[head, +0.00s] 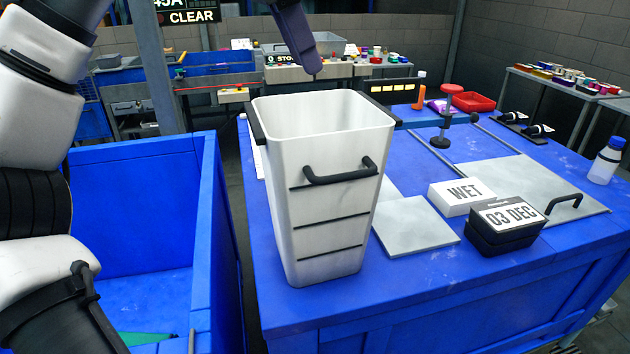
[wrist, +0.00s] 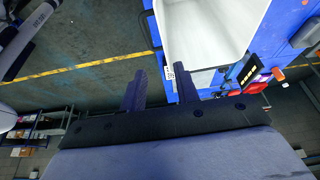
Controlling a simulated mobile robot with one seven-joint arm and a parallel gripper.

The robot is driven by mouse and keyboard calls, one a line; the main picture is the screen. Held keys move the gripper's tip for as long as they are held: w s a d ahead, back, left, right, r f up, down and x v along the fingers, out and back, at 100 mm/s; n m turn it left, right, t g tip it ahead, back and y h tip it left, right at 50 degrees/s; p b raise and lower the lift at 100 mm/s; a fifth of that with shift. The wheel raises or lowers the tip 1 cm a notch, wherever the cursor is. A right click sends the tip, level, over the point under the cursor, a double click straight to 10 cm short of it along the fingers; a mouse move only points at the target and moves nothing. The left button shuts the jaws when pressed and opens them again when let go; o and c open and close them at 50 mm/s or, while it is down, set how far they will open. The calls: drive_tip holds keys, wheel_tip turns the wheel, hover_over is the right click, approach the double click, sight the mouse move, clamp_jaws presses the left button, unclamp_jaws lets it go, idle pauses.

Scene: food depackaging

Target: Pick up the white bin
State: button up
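The tall white bin (head: 325,215) stands upright and open-topped on the blue table (head: 430,285), near its left edge. It has dark handles on its sides, one of them facing the head camera (head: 340,172), and dark slots below that one. My gripper (head: 312,72) is above the bin's far rim in the head view, pointing down. In the wrist view my gripper (wrist: 159,76) has its two fingers spread with nothing seen between them. The bin (wrist: 205,35) fills the top middle there, with a dark handle (wrist: 147,22) at its left. I see no contact.
A grey plate (head: 415,228), a WET block (head: 460,194) and a black date block (head: 506,222) lie right of the bin. A red-knobbed clamp (head: 444,118) and a white bottle (head: 606,160) are farther right. A large blue container (head: 207,220) stands at left.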

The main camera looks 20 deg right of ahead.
sight(338, 138)
drive_tip(key=x, duration=1.2)
drive_tip(key=shift+w+d+f, duration=0.25)
drive_tip(key=shift+w+f, duration=0.1)
drive_tip(key=shift+w, duration=0.05)
drive_tip(key=shift+d+f, duration=0.1)
drive_tip(key=shift+f, duration=0.25)
drive_tip(key=shift+f, duration=0.2)
clamp_jaws()
idle(1.3)
